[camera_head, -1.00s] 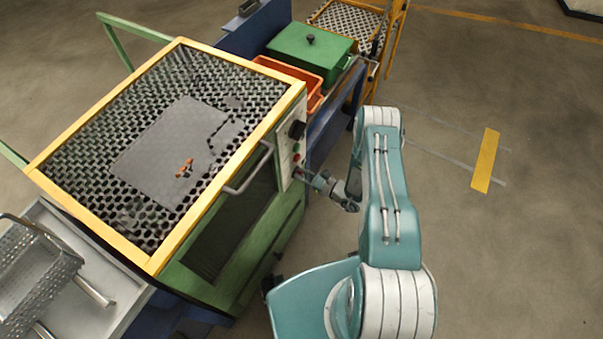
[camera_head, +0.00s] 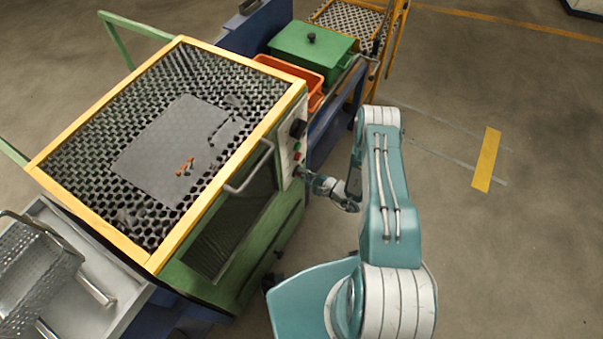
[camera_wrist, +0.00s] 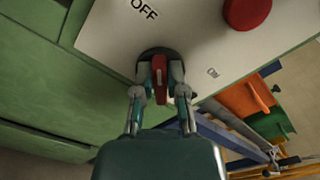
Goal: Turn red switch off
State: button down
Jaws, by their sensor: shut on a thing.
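In the wrist view, the red switch (camera_wrist: 160,78) is a narrow red handle on a round black base, mounted on a pale panel (camera_wrist: 110,32) of the green furnace. My gripper (camera_wrist: 160,90) has its two fingers closed around the handle, one on each side. The printed word OFF is on the panel beside the base. In the head view, my gripper (camera_head: 306,176) is at the lower part of the furnace's control panel (camera_head: 290,148); the switch there is hidden or too small to make out.
A round red button (camera_wrist: 247,12) is on the same panel. The furnace has a yellow-edged mesh top (camera_head: 75,165) and a bar handle (camera_head: 250,172). An orange bin (camera_head: 290,72) and a green lidded box (camera_head: 312,50) stand behind. The floor at right is open.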

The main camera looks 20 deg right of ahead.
jog(key=shift+f, duration=0.1)
dwell(0.3)
jog(key=c, duration=0.7)
grip_release()
jog(key=v, duration=1.2)
jog(key=shift+w, duration=0.1)
